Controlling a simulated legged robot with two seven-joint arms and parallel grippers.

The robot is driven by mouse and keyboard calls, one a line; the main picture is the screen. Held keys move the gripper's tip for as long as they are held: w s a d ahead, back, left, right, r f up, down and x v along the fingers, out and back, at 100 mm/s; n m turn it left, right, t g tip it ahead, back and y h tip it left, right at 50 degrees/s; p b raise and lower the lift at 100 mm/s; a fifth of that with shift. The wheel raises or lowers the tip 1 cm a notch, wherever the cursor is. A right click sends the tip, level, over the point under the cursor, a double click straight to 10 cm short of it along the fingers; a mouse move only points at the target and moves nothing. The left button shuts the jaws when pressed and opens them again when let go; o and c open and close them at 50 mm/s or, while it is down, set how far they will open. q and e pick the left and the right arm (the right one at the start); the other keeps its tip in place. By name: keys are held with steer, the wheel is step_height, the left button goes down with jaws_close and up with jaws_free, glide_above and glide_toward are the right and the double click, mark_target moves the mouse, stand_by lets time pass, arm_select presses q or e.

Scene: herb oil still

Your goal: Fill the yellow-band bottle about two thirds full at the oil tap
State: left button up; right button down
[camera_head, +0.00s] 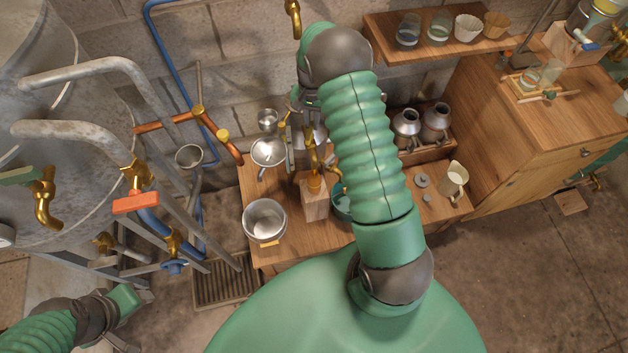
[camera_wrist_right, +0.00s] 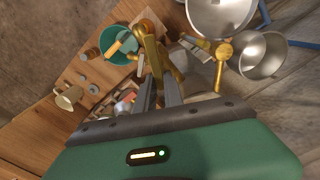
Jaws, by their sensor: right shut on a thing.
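My right gripper (camera_wrist_right: 160,88) is shut at the brass oil tap (camera_wrist_right: 151,47), whose handle shows at its fingertips in the wrist view. In the head view my right arm hides most of this gripper, and the brass tap (camera_head: 311,158) shows just left of the arm. Under the tap, an amber-orange piece (camera_head: 314,184) stands in a wooden block (camera_head: 314,203). I cannot make out a yellow band or a fill level there. My left gripper (camera_head: 132,302) is at the lower left, away from the bench; its fingers are unclear.
A steel pot (camera_head: 265,219) and funnel (camera_head: 268,151) stand left of the tap. A teal bowl (camera_wrist_right: 117,44) is beside it. A cream jug (camera_head: 454,179) and metal cans (camera_head: 405,127) are on the right. The large still (camera_head: 60,90) and its pipes fill the left.

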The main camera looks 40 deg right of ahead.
steer(key=shift+s+d+r+m+p, duration=0.15)
steer(key=shift+r+m+p, duration=0.15)
steer(key=shift+m+p, duration=0.4)
steer(key=m, duration=0.2)
steer(key=m+p, duration=0.1)
steer(key=m, duration=0.1)
steer(key=s+m, duration=0.1)
steer(key=shift+d+f+m+p, duration=0.15)
steer(key=shift+f+m+p, duration=0.1)
steer(key=shift+m+p, duration=0.15)
steer(key=shift+s, duration=0.1)
stand_by(6.3)
